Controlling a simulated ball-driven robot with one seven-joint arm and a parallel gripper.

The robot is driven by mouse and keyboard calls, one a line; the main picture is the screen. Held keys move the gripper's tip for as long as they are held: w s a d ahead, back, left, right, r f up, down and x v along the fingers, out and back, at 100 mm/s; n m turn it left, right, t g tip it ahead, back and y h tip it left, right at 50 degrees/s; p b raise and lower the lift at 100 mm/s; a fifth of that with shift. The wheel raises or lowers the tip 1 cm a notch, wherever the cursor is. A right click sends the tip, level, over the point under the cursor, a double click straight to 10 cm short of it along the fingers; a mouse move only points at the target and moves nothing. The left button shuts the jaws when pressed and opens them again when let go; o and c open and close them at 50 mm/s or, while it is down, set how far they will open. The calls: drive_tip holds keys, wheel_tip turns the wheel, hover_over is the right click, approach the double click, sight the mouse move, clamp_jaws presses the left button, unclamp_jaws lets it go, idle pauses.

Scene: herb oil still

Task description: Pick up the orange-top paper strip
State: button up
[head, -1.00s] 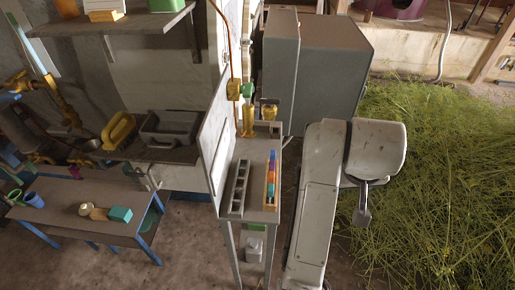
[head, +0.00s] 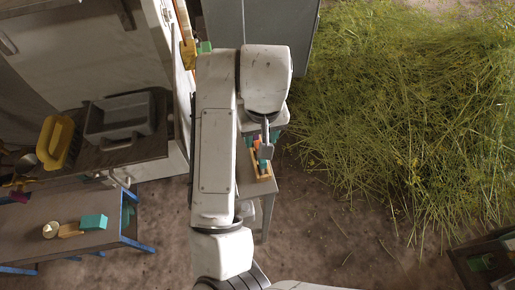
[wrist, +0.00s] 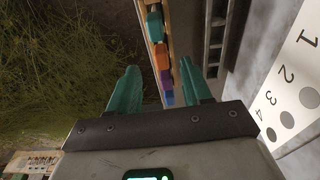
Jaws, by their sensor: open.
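The orange-top paper strip (wrist: 162,56) stands in a row with teal, purple and blue tops in a narrow wooden holder (wrist: 171,18). In the wrist view its top lies between my gripper's (wrist: 158,66) two teal fingers, closer to the right one. The fingers are apart with nothing gripped; the gap down to the strip is hard to judge. In the head view the holder (head: 265,177) sits on a small grey stand (head: 247,178), and my gripper (head: 264,157) is over it, partly hiding the strips.
A grey slotted rack (wrist: 213,38) and a white panel numbered 1 to 4 (wrist: 296,75) lie right of the holder in the wrist view. A blue-legged table (head: 75,240) stands at left, with a teal block (head: 94,222). Cut herbs (head: 400,110) cover the floor at right.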

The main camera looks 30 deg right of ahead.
drive_tip(key=shift+w+f, duration=0.25)
drive_tip(key=shift+f, duration=1.05)
drive_tip(key=shift+w+f, duration=0.25)
drive_tip(key=shift+f, duration=1)
drive_tip(key=shift+c, duration=0.5)
clamp_jaws()
